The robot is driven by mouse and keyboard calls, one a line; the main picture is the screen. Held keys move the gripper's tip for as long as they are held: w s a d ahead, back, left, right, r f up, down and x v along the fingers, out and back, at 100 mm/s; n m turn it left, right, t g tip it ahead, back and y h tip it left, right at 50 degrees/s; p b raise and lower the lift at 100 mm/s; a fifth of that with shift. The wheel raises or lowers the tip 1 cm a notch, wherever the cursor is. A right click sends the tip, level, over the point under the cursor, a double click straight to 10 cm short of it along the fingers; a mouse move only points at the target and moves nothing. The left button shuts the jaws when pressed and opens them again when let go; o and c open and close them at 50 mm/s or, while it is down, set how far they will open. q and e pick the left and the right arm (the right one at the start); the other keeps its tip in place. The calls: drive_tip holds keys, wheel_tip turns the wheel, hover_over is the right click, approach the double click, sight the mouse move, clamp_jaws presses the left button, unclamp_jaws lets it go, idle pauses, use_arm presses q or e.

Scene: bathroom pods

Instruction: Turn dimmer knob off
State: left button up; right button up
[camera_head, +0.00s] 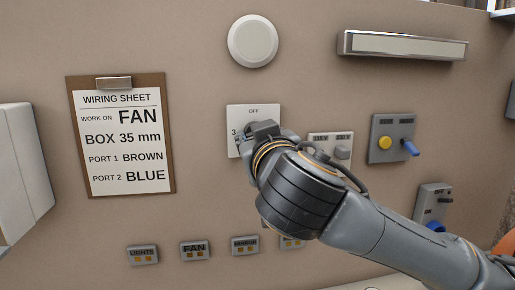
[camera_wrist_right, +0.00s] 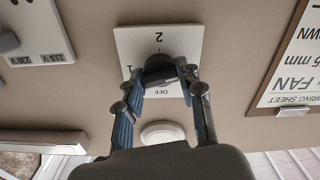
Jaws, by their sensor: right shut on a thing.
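The dimmer is a white square plate (camera_head: 238,113) on the wall, marked OFF at its top, with a 3 on its left side in the head view. My right gripper hides most of the plate and its knob in the head view. In the right wrist view the plate (camera_wrist_right: 192,42) appears upside down, with 2 and OFF visible. The dark round knob (camera_wrist_right: 158,63) sits between the fingertips of my right gripper (camera_wrist_right: 160,75), which is shut on it. The knob's pointer direction cannot be made out. My left gripper is not in view.
A clipboard wiring sheet (camera_head: 121,137) hangs to the left. A round white disc (camera_head: 252,41) is above. Small labelled blocks (camera_head: 194,250) sit below.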

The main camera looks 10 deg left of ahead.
drive_tip(key=m+p, duration=1.4)
drive_tip(key=m, duration=0.7)
drive_tip(key=shift+f, duration=0.1)
idle(2.7)
idle(0.3)
